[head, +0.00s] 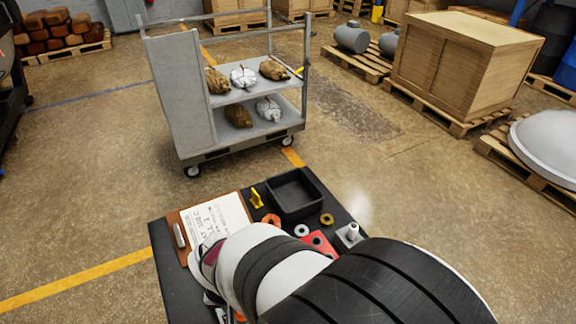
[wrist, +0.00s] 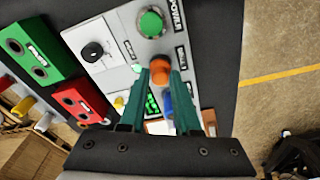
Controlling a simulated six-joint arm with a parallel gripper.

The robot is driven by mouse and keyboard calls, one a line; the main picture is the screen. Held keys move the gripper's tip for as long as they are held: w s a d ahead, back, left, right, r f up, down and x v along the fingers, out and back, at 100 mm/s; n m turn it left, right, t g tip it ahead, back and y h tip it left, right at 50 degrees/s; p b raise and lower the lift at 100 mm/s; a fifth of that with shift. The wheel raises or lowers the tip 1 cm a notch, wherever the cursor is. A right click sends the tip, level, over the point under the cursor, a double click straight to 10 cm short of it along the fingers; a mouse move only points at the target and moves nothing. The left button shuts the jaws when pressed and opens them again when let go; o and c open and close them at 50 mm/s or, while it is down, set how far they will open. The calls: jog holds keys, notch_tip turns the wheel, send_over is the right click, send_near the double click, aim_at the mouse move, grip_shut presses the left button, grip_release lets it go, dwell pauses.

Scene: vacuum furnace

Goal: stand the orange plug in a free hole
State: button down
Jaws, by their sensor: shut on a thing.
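In the wrist view my gripper (wrist: 162,72) has its teal fingers closed around the orange plug (wrist: 160,68), which sits between the fingertips. The fingertips are in front of a grey panel; I cannot tell how far the plug is from it. A green block (wrist: 32,50) with two dark holes is to the left. A red block (wrist: 78,100) with dark holes is below it. Holes elsewhere cannot be made out. In the head view my arm hides the gripper and plug; part of a red block (head: 318,242) shows beside the arm.
The grey panel (wrist: 118,62) carries a green button (wrist: 150,22) and a black knob (wrist: 92,51). Red, yellow and white pegs stand at left. In the head view a black tray (head: 268,200), rings, a clipboard (head: 184,218) and a grey block (head: 346,242) lie around my arm; a cart (head: 180,95) stands behind.

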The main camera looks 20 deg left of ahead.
jog(key=shift+f, duration=0.1)
jog(key=shift+f, duration=0.3)
jog(key=shift+c, duration=0.7)
grip_release()
jog(key=shift+r, duration=2.5)
